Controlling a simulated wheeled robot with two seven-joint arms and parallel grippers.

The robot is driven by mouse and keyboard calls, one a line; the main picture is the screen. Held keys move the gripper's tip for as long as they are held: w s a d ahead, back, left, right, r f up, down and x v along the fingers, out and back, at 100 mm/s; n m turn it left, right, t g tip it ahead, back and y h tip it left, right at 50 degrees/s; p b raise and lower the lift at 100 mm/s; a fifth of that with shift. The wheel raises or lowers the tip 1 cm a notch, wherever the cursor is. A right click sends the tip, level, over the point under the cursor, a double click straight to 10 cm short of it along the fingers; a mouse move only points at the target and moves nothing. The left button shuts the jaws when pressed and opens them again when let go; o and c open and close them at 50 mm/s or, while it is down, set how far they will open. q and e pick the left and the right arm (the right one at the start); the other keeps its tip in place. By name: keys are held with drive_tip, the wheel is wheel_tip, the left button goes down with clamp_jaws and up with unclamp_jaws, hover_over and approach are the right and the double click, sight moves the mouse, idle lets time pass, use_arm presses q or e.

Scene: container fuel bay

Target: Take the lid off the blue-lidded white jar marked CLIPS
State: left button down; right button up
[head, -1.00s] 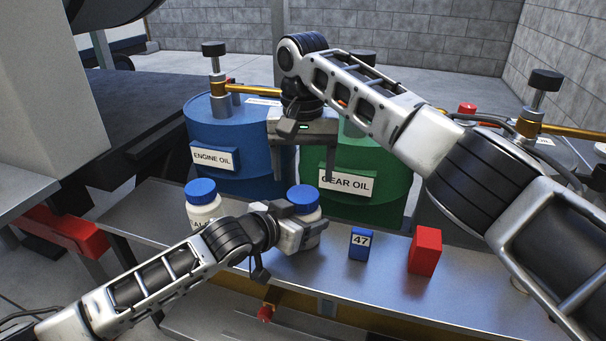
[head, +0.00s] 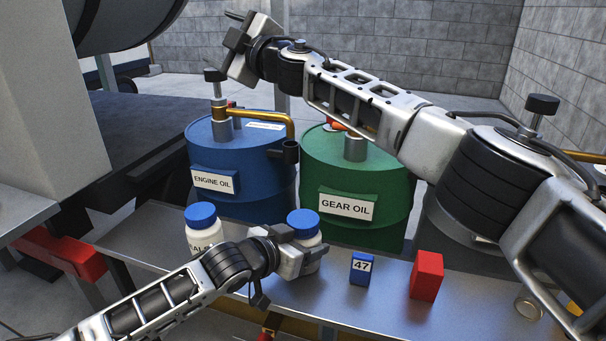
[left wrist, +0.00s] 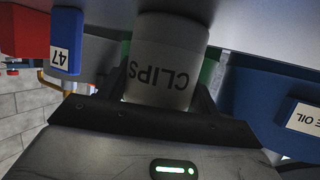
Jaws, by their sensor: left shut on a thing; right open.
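The white CLIPS jar (left wrist: 168,55) stands upright on the metal bench, its blue lid (head: 303,221) on top in the head view. My left gripper (head: 290,250) is shut around the jar from the side, below the lid. In the left wrist view, the jar is upside down between the fingers (left wrist: 150,105), its lettering visible and its lid hidden. My right gripper (head: 230,43) is open and empty, high above the blue drum, up and left of the jar.
A second blue-lidded white jar (head: 201,230) stands left of the CLIPS jar, its label partly hidden. A blue block marked 47 (head: 360,268) and a red block (head: 426,276) stand to the right. The ENGINE OIL drum (head: 230,160) and GEAR OIL drum (head: 350,175) are behind the bench (head: 330,290).

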drive_tip(key=s+a+f+n+g+y, duration=0.1)
drive_tip(key=s+a+f+n+g, duration=0.35)
drive_tip(key=n+g, duration=0.35)
drive_tip(key=n+g+h, duration=0.6)
drive_tip(key=n+h, duration=0.2)
drive_tip(key=h, duration=0.7)
hover_over(303, 218)
drive_tip(key=f, duration=1.6)
drive_tip(key=shift+a+f, duration=0.1)
drive_tip(key=shift+a, duration=0.15)
drive_tip(key=shift+d+f, duration=0.2)
drive_tip(key=shift+d, duration=0.05)
wheel_tip(303, 218, down, 8)
drive_tip(key=shift+r, duration=0.2)
